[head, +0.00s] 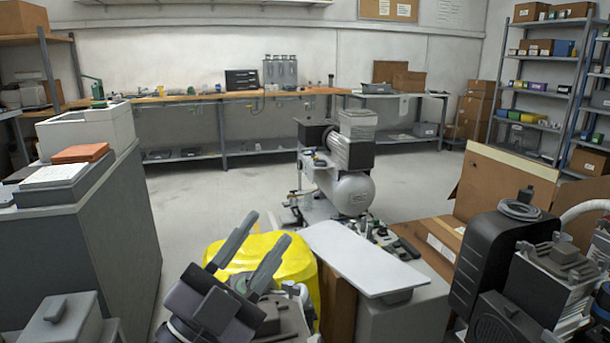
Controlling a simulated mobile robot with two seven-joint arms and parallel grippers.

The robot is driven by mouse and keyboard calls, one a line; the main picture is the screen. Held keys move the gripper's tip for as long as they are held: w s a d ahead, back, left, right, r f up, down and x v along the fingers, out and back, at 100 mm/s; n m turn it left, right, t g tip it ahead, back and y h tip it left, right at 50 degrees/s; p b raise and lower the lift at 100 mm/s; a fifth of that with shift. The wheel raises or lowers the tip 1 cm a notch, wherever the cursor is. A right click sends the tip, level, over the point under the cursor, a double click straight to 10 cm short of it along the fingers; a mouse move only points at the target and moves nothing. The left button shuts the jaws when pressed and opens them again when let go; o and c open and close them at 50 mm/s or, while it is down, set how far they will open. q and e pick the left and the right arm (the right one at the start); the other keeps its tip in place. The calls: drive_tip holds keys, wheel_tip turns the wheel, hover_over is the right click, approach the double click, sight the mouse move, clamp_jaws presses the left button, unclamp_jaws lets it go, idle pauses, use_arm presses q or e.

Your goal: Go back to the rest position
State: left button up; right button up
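My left gripper (266,228) shows at the bottom, left of centre. Its two dark grey fingers are parallel and apart, pointing up and to the right, with nothing between them. It is open and empty, in front of a yellow rounded object (297,262) in the picture. My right gripper is not in view. A dental compressor (354,192) with a light grey tank and a boxy motor head stands beyond, near the middle of the floor.
A white board (360,258) lies on equipment right of my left gripper. A grey cabinet (105,235) stands at left. An open cardboard box (502,185) and black equipment (497,255) crowd the right. Workbenches (235,97) line the back wall. Floor (230,190) between is clear.

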use_arm(q)
drive_tip(key=a+f+n+g+y, duration=0.2)
drive_tip(key=a+f+n+y, duration=0.45)
drive_tip(key=f, duration=0.35)
drive_tip(key=a+f+n+g+y, duration=0.2)
drive_tip(key=a+f+n+y, duration=0.4)
drive_tip(key=f+y, duration=0.3)
drive_tip(key=s+a+f+n+g, duration=0.1)
drive_tip(key=s+a+f+g, duration=0.2)
drive_tip(key=s+f+g, duration=0.5)
drive_tip(key=s+a+f+n+g, duration=0.15)
drive_tip(key=s+f+g, duration=0.25)
drive_tip(key=s+f, duration=0.65)
drive_tip(key=w+d+f+t+h, duration=0.3)
drive_tip(key=w+d+f+t, duration=0.15)
drive_tip(key=t, duration=0.25)
wheel_tip(320, 180, up, 16)
drive_tip(key=a+p, duration=0.2)
drive_tip(key=p, duration=1.6)
drive_tip(key=shift+a+m+y+p, duration=0.2)
drive_tip(key=shift+m+y+p, duration=0.15)
drive_tip(key=shift+y, duration=0.1)
